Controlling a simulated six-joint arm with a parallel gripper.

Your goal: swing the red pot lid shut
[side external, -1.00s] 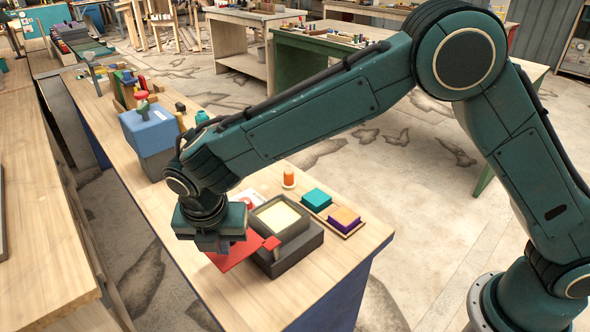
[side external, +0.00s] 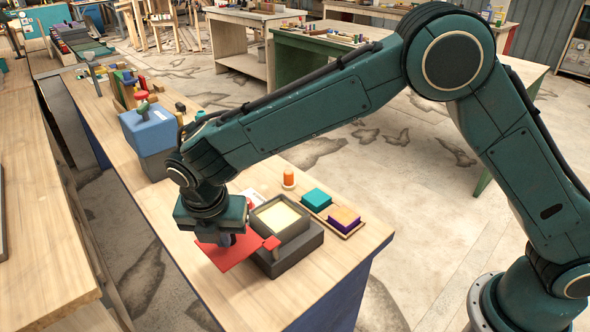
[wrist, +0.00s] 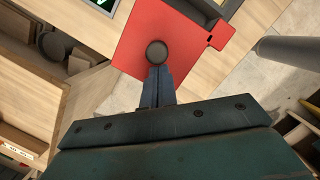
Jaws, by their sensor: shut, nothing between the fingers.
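The red pot lid (side external: 238,252) is a flat square plate with a small tab on one corner. It stands swung out to the left of the dark grey pot (side external: 287,242), whose square opening shows pale yellow inside. In the wrist view the lid (wrist: 172,28) fills the upper middle, with a round dark knob (wrist: 157,52) near its lower edge. My gripper (side external: 226,240) is over the lid's left part in the side view. In the wrist view its shut fingers (wrist: 157,78) reach to the knob, with nothing between them. Whether they touch the knob I cannot tell.
An orange peg (side external: 288,178) stands behind the pot. A tray to the right holds a teal block (side external: 316,199) and an orange-purple block (side external: 344,218). A blue box (side external: 150,128) stands farther back left. The table's front left is clear.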

